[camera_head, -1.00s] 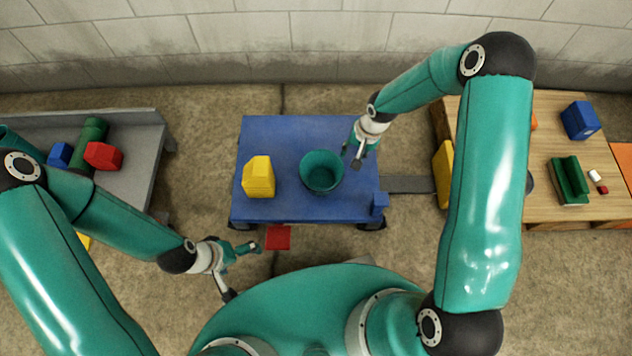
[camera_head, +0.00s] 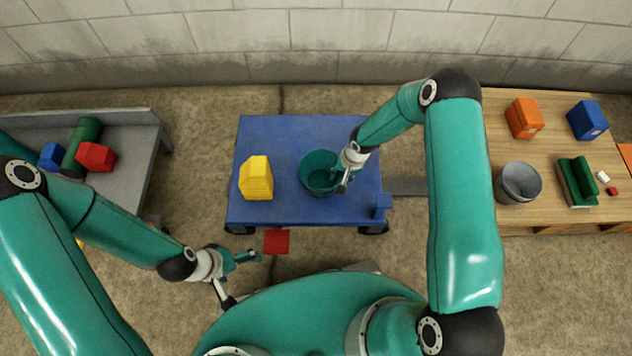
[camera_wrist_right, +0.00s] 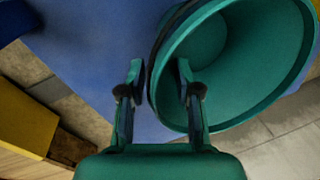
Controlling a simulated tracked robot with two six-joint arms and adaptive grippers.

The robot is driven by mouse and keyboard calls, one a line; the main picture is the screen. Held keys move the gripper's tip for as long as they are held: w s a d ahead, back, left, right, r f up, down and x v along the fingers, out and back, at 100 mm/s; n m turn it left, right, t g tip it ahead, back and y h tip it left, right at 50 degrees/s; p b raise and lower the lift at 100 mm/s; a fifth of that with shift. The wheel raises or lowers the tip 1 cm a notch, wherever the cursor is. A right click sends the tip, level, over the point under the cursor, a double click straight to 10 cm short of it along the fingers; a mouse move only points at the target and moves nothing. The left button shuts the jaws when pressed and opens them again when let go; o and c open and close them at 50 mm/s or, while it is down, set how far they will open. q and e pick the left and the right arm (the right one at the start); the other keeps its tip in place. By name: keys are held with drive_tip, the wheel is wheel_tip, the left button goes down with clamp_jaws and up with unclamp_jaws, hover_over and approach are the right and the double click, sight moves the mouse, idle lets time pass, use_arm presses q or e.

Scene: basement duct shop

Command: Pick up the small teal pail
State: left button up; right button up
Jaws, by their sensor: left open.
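The small teal pail (camera_head: 315,180) stands upright on the blue cart (camera_head: 275,135), right of the yellow block. My right gripper (camera_head: 343,183) is at the pail's right rim. In the right wrist view the pail (camera_wrist_right: 235,100) fills the upper right. There the right gripper (camera_wrist_right: 160,75) is open, with one finger inside the pail and the other outside, so the wall lies between them with a visible gap. My left gripper (camera_head: 244,278) is open and empty, low in front of the cart, away from the pail.
A yellow block (camera_head: 256,179) stands on the cart left of the pail. A red mat (camera_head: 277,242) lies on the floor in front. A wooden table (camera_head: 535,160) at right holds a grey bucket (camera_head: 518,184) and several blocks. A grey bench (camera_head: 128,170) at left carries blocks.

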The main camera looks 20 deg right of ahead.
drive_tip(key=shift+f, duration=0.35)
clamp_jaws()
drive_tip(key=shift+r, duration=0.1)
